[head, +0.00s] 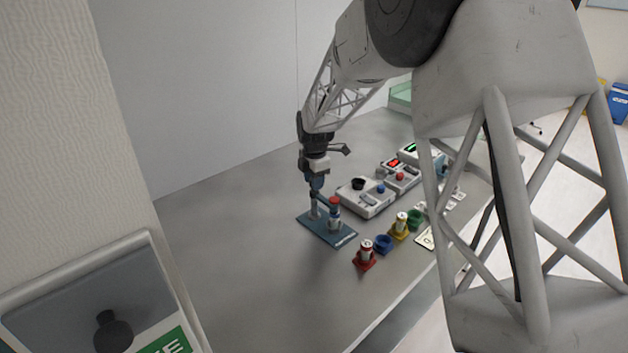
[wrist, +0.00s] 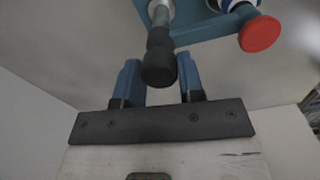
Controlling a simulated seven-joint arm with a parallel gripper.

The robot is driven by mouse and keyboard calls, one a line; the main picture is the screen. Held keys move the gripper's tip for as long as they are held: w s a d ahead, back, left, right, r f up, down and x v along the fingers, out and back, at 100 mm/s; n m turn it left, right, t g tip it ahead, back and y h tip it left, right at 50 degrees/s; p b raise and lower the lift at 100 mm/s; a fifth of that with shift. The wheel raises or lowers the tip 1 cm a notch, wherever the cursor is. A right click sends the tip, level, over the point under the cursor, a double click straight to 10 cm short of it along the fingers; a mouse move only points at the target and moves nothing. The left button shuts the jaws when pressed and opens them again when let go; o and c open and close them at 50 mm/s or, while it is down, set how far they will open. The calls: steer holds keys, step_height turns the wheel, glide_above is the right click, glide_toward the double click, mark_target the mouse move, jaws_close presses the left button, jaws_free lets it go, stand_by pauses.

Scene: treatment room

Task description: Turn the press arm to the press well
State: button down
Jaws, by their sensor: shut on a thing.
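The press stands on a blue base plate (head: 342,239) on the grey counter, with an upright post at its left part. A red-topped piece (head: 334,200) sits at the right of the post; its red disc (wrist: 260,33) shows at upper right in the wrist view. My gripper (head: 315,186) is above the post, pointing down. In the wrist view, my blue fingers (wrist: 160,82) are on either side of a black handle (wrist: 159,62) and are shut on it. I cannot clearly make out the press well.
Red (head: 365,260), blue (head: 383,244), yellow (head: 399,231) and green (head: 415,218) holders stand right of the press, near the counter's front edge. A white device (head: 365,202) with a black round part stands behind them. The counter (head: 230,235) left of the press is clear.

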steer(key=shift+n, duration=0.3)
steer(key=c, duration=0.7)
jaws_free()
steer(key=shift+c, duration=0.2)
steer(key=shift+r, duration=0.1)
steer(key=shift+s+d+r, duration=0.1)
steer(key=shift+r, duration=3.75)
